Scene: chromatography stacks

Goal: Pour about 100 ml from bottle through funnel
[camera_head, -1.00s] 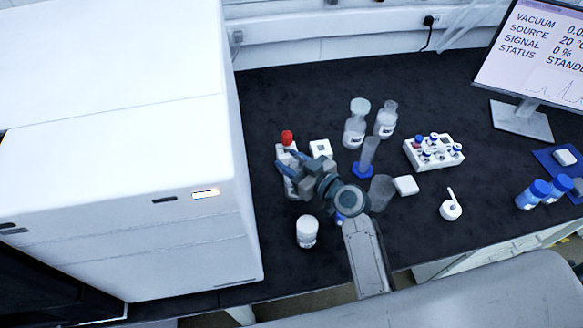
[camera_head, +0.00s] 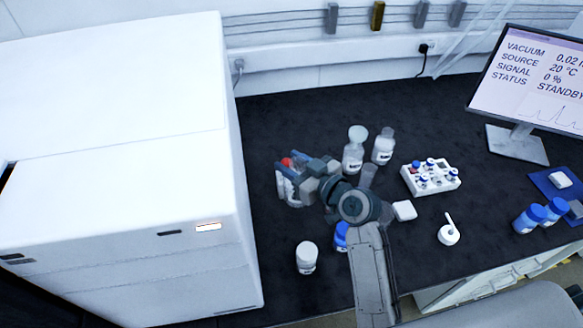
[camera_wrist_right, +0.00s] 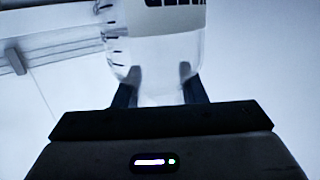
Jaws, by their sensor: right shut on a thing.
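My right gripper (camera_head: 291,183) is shut on a clear bottle at the left of the head view, near the white instrument. A clear bottle with a wide pale round top, seemingly the funnel (camera_head: 358,132), stands right of the gripper. A second clear labelled bottle (camera_head: 383,149) stands beside it. My left gripper is not in view.
A large white instrument (camera_head: 120,190) walls off the left. A white jar (camera_head: 306,257) and blue-capped bottle (camera_head: 341,237) are in front.

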